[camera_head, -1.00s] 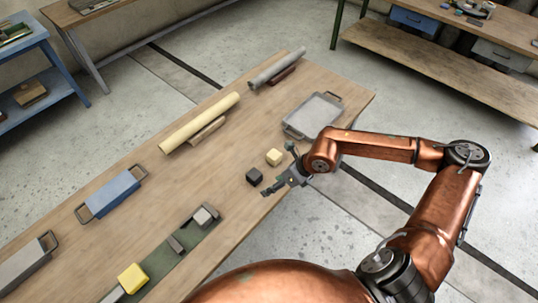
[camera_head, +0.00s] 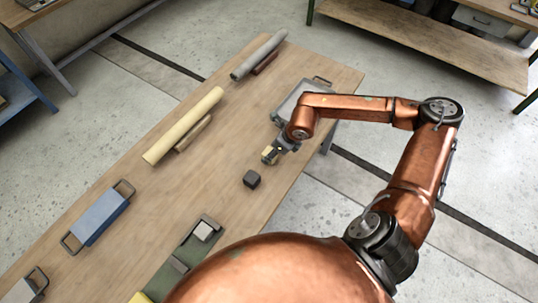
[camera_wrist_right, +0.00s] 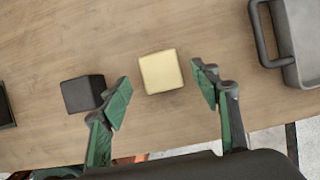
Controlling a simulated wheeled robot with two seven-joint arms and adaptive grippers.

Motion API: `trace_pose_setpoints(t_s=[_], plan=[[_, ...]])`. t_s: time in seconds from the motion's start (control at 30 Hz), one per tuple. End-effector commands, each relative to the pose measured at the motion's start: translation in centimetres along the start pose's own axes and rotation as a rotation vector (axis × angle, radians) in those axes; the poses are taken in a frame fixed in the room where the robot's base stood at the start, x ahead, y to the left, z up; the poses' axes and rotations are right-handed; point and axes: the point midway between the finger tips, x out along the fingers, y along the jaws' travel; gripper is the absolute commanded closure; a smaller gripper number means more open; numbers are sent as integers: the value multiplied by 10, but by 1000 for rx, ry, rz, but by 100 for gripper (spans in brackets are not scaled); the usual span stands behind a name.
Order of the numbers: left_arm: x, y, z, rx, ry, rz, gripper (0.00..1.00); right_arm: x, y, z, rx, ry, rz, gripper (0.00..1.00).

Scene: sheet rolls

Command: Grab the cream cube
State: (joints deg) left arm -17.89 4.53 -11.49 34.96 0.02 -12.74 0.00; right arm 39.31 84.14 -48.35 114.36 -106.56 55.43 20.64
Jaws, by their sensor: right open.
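The cream cube (camera_wrist_right: 161,72) lies on the table in the right wrist view, between and slightly beyond the fingertips of my right gripper (camera_wrist_right: 161,88). The open fingers stand apart from it on both sides. In the head view the cream cube (camera_head: 268,151) shows small and partly covered at the tip of my right gripper (camera_head: 273,154). My left gripper is not in view.
A dark cube (camera_wrist_right: 83,93) sits close to the left finger; it also shows in the head view (camera_head: 251,179). A grey tray (camera_wrist_right: 301,40) with a handle is at the right. A cream roll (camera_head: 184,125), a grey roll (camera_head: 258,56) and a blue tray (camera_head: 99,218) lie farther left.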

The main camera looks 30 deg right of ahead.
Motion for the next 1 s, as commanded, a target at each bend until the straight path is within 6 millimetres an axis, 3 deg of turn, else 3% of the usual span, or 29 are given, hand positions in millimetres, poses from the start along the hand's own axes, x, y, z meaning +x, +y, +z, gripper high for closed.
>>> trace_pose_setpoints(t_s=[0.23,0.5,1.0], plan=[[7,0,-6,2,7,0,60,37,-2,-1,3,1,2,44],[7,-2,-30,6,38,-2,60,41,-3,-1,4,0,-1,44],[7,-1,-12,2,14,-1,60,41,-4,-2,5,0,-1,78]])
